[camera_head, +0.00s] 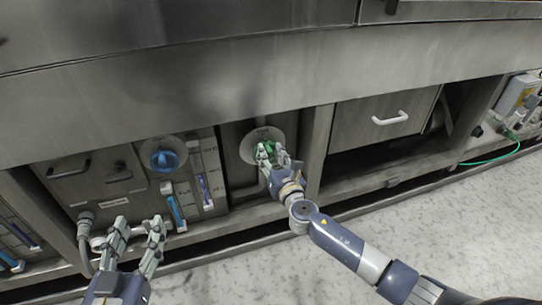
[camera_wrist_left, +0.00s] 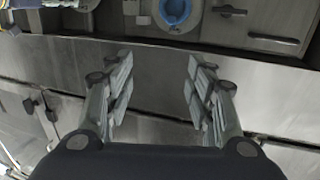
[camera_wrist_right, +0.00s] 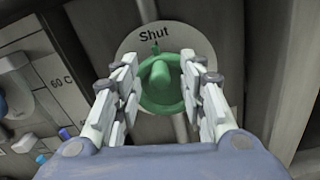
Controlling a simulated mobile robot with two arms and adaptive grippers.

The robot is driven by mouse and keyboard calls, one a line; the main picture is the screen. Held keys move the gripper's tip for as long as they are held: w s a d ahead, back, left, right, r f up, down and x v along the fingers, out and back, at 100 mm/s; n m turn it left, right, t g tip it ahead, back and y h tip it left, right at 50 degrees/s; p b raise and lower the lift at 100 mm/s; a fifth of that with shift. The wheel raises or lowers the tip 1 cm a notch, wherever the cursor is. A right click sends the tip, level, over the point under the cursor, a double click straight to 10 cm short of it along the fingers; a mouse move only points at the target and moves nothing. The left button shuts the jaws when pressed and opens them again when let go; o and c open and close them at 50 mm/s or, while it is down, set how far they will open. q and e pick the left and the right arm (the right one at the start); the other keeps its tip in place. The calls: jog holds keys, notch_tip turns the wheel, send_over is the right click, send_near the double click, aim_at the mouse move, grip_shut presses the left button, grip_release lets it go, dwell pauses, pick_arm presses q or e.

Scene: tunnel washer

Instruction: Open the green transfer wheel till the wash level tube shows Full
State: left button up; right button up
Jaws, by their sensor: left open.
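The green transfer wheel (camera_wrist_right: 160,80) sits on a round pale plate (camera_wrist_right: 128,45) and its small pointer is at the word "Shut". It also shows in the head view (camera_head: 265,147). My right gripper (camera_head: 268,150) is at the wheel, its fingers (camera_wrist_right: 160,85) on either side of the rim and seemingly closed against it. My left gripper (camera_head: 139,226) is open and empty, in front of the lower left panel. Two level tubes, one blue (camera_head: 175,207) and one purple-blue (camera_head: 205,192), stand left of the wheel. Their markings are too small to read.
A blue wheel (camera_head: 164,158) is on the panel left of the green one. A drawer with a white handle (camera_head: 390,118) is at right. A steel ledge (camera_head: 250,85) overhangs the panels. A green cable (camera_head: 497,156) runs at far right. The floor in front is clear.

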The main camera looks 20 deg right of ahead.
grip_shut()
pick_arm(q)
jog(key=shift+r, duration=0.15)
